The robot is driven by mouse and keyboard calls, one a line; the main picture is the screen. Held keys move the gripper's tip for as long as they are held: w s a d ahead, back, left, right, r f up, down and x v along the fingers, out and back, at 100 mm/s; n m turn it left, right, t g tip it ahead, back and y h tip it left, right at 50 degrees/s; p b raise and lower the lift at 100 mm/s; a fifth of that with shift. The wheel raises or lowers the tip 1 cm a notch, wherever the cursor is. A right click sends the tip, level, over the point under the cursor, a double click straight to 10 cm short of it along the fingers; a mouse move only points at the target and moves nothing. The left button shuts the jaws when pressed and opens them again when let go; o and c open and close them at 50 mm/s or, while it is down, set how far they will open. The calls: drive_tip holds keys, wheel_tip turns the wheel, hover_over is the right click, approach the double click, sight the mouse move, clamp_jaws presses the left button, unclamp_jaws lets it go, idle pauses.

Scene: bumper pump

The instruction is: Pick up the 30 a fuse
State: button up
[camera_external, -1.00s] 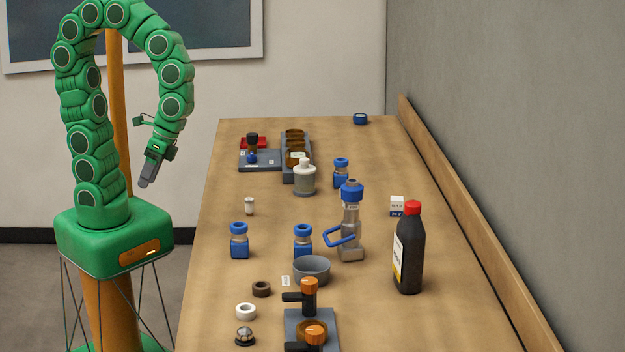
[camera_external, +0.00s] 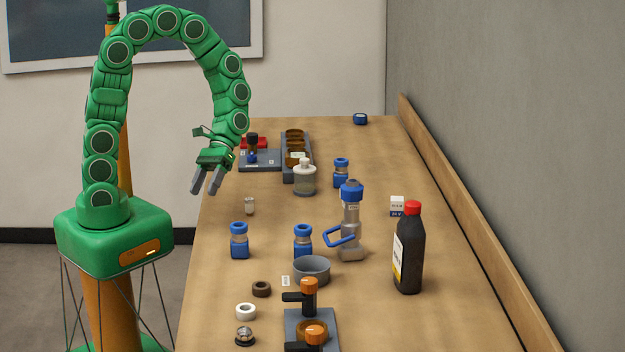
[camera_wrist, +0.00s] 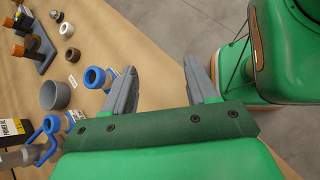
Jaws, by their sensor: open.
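My gripper (camera_external: 204,190) is open and empty, pointing down by the bench's left edge.
Blue-capped jars (camera_external: 239,241), a grey bowl (camera_external: 311,271) and a metal pump-like body with a blue handle (camera_external: 351,220) stand mid-bench. A dark red-capped bottle (camera_external: 409,250) is at right. A grey holder (camera_external: 259,163) lies behind. Bare bench (camera_external: 210,290) shows at front left.

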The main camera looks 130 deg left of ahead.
sight(248, 201)
drive_tip(key=s+a+f+n+t+y, duration=0.1)
drive_tip(key=s+a+f+n+t, duration=0.1)
drive_tip(key=a, duration=0.4)
drive_tip(key=s+a+f+n+t+y, duration=0.1)
drive_tip(key=s+a+f+n+t, duration=0.2)
drive_tip(key=a+n, duration=0.3)
drive_tip(key=s+a+f+n+t+y, duration=0.1)
drive_tip(key=s+a+f+n+t, duration=0.1)
drive_tip(key=a, duration=0.5)
drive_tip(key=shift+s+a+f+n+t, duration=0.3)
drive_tip(key=shift+f+n+t, duration=0.15)
drive_tip(key=shift+n+t, duration=0.45)
drive_tip(key=shift+x, duration=3.85)
drive_tip(key=shift+w+a+r, duration=0.1)
drive_tip(key=shift+w+a, duration=0.05)
clamp_jaws()
drive_tip(key=shift+r, duration=0.1)
